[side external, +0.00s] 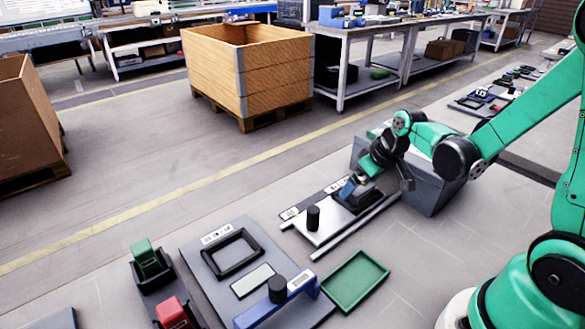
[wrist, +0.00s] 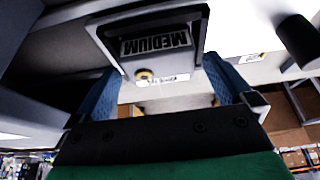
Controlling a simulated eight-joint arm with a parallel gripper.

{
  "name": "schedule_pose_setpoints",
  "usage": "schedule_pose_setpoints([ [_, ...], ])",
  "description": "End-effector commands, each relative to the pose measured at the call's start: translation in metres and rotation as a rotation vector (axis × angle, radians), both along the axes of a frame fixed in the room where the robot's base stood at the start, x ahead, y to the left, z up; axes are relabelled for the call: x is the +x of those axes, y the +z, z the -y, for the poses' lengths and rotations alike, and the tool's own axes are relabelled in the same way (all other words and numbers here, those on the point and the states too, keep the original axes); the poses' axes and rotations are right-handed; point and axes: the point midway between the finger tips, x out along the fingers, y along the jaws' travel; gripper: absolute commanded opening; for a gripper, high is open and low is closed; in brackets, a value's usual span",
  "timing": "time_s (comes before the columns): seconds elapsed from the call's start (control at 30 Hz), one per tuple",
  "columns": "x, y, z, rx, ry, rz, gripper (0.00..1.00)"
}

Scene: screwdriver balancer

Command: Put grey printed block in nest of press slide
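The grey block (wrist: 198,22) is at the top middle of the wrist view. Its dark face carries the print "MEDIUM", upside down. My gripper (wrist: 165,66) has two blue fingers set wide apart, with tips beside the block's near corners. I cannot tell whether they press on it. In the side view my gripper (side external: 355,184) is low over the dark nest area (side external: 364,205) of the press slide (side external: 322,232). A dark grey shape shows there under the fingers, but the block's outline and seating are too small to tell.
A black knob (side external: 313,217) stands on the slide, left of my gripper. In front are a green tray (side external: 356,281), a grey board (side external: 208,262) with a black frame, and a blue-handled fixture (side external: 290,297). Green (side external: 146,258) and red (side external: 172,312) blocks sit at lower left. A grey box (side external: 430,190) stands right.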

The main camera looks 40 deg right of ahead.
Motion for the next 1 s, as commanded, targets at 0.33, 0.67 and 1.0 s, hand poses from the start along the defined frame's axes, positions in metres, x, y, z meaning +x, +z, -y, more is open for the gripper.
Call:
schedule_pose_setpoints([
  [0.33,-0.008,0.019,0.0,0.001,-0.002,0.0,1.0],
  [0.67,-0.019,0.047,0.0,0.0,0.0,0.0,1.0],
  [1.0,-0.022,0.052,0.0,0.0,0.0,0.0,1.0],
])
